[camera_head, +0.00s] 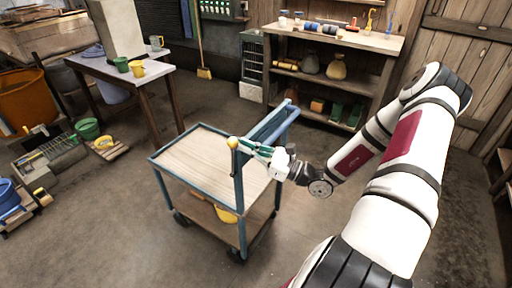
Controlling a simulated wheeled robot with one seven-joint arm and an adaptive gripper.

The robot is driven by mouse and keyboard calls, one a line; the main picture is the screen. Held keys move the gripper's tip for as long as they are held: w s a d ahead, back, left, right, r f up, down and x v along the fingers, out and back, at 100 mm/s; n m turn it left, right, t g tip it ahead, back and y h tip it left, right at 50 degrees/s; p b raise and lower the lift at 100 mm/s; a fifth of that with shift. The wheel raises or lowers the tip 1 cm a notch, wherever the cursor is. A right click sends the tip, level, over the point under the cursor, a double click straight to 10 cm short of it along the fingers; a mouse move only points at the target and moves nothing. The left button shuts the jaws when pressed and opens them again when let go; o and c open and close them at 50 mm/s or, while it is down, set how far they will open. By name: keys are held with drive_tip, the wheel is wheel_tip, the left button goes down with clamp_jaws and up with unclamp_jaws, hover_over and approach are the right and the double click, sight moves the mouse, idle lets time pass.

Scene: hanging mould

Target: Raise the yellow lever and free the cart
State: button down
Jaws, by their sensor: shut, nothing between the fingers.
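The blue cart (190,150) stands in the middle of the floor, with a bare wooden top and a lower shelf. The lever (233,143) is a yellow knob on a thin dark bar at the cart's near right corner; the bar runs down from the knob, close to upright. My gripper (243,146) is shut with nothing between its green fingers. Its tips are right beside the yellow knob; I cannot tell whether they touch it. A yellow object (227,215) sits on the lower shelf, partly hidden by the frame.
A small table (150,82) with a green and a yellow cup stands at the back left. A wooden shelf (335,36) with jars and tools stands along the back wall. Buckets and a tool tray (50,150) lie at the left. The floor in front of the cart is clear.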

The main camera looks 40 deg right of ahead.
drive_tip(key=shift+w+a+r+g+h+p, duration=0.25)
drive_tip(key=shift+w+g+h+p, duration=0.15)
drive_tip(key=shift+w+g+p, duration=0.3)
drive_tip(key=f+v, duration=0.1)
drive_tip(key=v, duration=1.3)
drive_tip(key=shift+w+a, duration=0.1)
drive_tip(key=shift+a, duration=0.05)
